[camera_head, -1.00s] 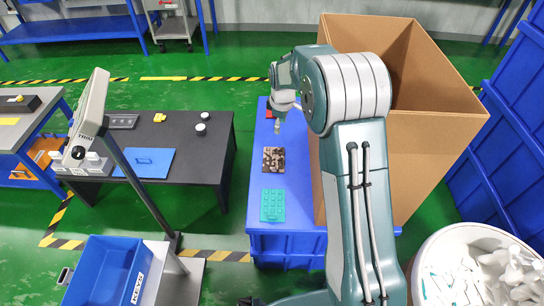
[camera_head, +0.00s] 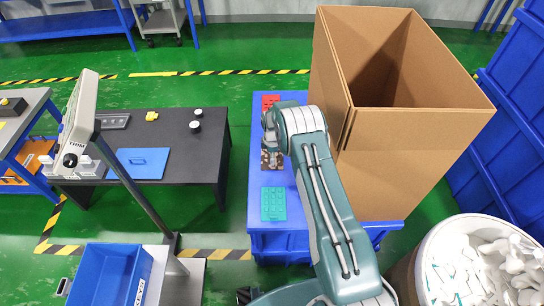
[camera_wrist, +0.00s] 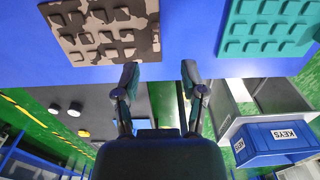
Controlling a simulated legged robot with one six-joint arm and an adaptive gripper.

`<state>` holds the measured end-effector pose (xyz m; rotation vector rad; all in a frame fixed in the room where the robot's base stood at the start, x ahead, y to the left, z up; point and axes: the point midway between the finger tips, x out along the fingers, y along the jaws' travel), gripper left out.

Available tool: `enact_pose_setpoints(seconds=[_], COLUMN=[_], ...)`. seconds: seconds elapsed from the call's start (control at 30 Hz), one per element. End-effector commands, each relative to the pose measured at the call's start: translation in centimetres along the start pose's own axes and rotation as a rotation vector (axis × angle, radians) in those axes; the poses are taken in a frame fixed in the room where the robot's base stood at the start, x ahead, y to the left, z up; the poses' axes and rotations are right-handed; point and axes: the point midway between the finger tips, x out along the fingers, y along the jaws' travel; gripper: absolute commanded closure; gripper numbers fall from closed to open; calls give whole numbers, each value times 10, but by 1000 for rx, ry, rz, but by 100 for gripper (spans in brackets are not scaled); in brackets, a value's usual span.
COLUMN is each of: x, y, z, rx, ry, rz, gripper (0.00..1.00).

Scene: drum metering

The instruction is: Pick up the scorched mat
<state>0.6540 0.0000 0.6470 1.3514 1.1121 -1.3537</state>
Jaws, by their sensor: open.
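The scorched mat (camera_wrist: 112,50), brown with black blotches and raised square studs, lies on the blue bench (camera_head: 300,215). In the head view its visible part (camera_head: 270,162) sits between a red mat (camera_head: 270,101) and a teal mat (camera_head: 273,204), and my arm hides some of it. In the wrist view my gripper (camera_wrist: 161,72) is open and empty. Its two fingers are apart, near the bench edge in the picture, between the scorched mat at upper left and the teal mat at upper right. No contact with a mat shows.
A tall open cardboard box (camera_head: 400,150) stands right of the bench, close to my arm. A dark table (camera_head: 190,175) with a blue plate (camera_head: 143,163) stands at left. A blue KEYS bin (camera_head: 105,275) is at lower left. A white drum (camera_head: 450,235) is at lower right.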

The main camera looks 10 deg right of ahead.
Motion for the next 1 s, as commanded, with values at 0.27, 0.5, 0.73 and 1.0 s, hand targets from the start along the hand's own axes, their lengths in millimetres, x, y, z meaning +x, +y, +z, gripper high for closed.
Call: enact_pose_setpoints(seconds=[0.27,0.5,0.73,1.0], x=[24,57,66,66], y=[2,6,6,6], z=[0,0,0,0], rx=[0,0,0,0], ry=[0,0,0,0], rz=[1,-1,2,1], gripper=[46,46,46,100])
